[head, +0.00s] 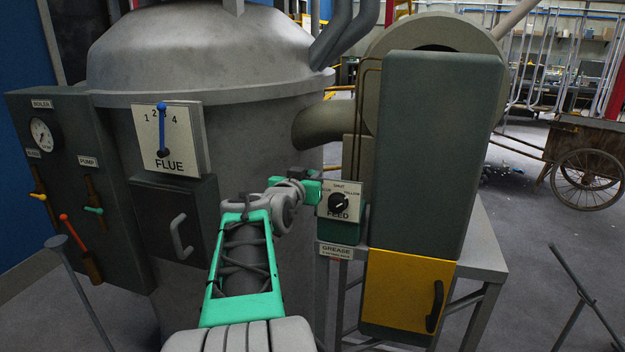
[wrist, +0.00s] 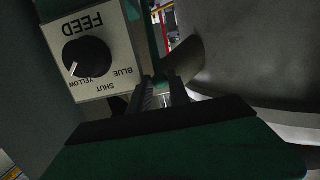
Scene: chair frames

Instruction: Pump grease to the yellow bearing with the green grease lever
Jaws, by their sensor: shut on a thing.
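The FEED plate (head: 340,202) carries a round black knob (wrist: 87,57). In the wrist view the plate appears upside down, and the knob's white mark points toward YELLOW. My gripper (head: 312,188) is just left of this plate. In the wrist view its two dark fingers (wrist: 162,88) are close together on a narrow green part, which I take as the green grease lever (wrist: 157,45); most of it is hidden. A dark green box (head: 340,229) sits under the plate, above a GREASE label (head: 337,251). I cannot make out the yellow bearing.
A grey boiler (head: 215,60) with a FLUE plate (head: 167,140) stands at the left. A panel with a gauge and small levers (head: 62,185) is further left. A tall green-grey housing with a yellow door (head: 405,290) stands close right of my gripper.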

